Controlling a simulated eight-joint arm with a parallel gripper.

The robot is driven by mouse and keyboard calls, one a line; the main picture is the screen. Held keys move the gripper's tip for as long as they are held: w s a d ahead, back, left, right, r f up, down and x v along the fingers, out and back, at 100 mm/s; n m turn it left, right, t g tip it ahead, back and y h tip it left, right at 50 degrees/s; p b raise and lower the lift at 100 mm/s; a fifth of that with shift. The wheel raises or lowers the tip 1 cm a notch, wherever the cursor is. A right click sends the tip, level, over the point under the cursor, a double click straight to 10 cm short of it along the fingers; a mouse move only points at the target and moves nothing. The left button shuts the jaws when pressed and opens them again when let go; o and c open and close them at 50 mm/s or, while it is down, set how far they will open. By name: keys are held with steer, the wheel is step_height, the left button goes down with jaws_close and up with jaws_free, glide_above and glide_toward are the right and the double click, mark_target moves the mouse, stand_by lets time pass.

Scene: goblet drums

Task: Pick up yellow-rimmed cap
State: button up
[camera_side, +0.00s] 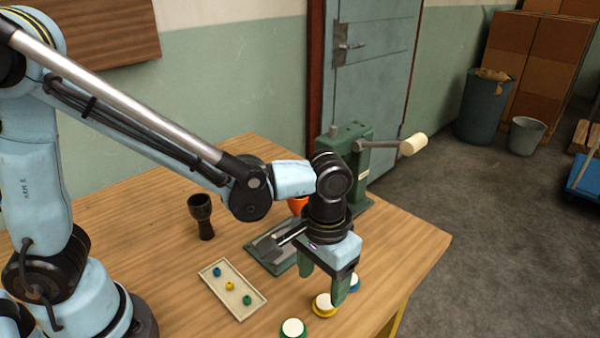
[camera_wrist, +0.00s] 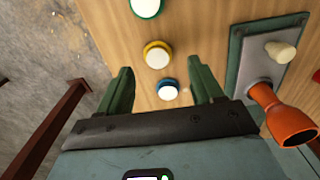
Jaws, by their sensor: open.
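The yellow-rimmed cap (camera_side: 324,305), with a white top, lies on the wooden table near its front edge. It also shows in the wrist view (camera_wrist: 157,54), just beyond my fingertips. My gripper (camera_side: 323,281) points down above the table, open and empty. In the wrist view its green fingers (camera_wrist: 161,78) stand apart on either side of the blue-rimmed cap (camera_wrist: 168,89). That cap is mostly hidden behind a finger in the side view. A green-rimmed cap (camera_side: 293,328) lies on the other side of the yellow-rimmed one.
A shallow tray (camera_side: 213,270) holds small blue, yellow and green pieces. A dark goblet drum (camera_side: 201,215) stands behind it. A green press (camera_side: 350,150) with a long handle stands at the back, with an orange goblet drum (camera_wrist: 289,122) by it. The table's right side is clear.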

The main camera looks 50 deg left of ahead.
mark_target(325, 302)
steer(key=shift+w+d+f, duration=0.15)
steer(key=shift+f, duration=1.2)
steer(key=shift+w+d+f, duration=0.1)
steer(key=shift+d+f, duration=0.05)
steer(key=shift+f, duration=1.15)
steer(key=c, duration=0.9)
steer(key=shift+r, duration=0.1)
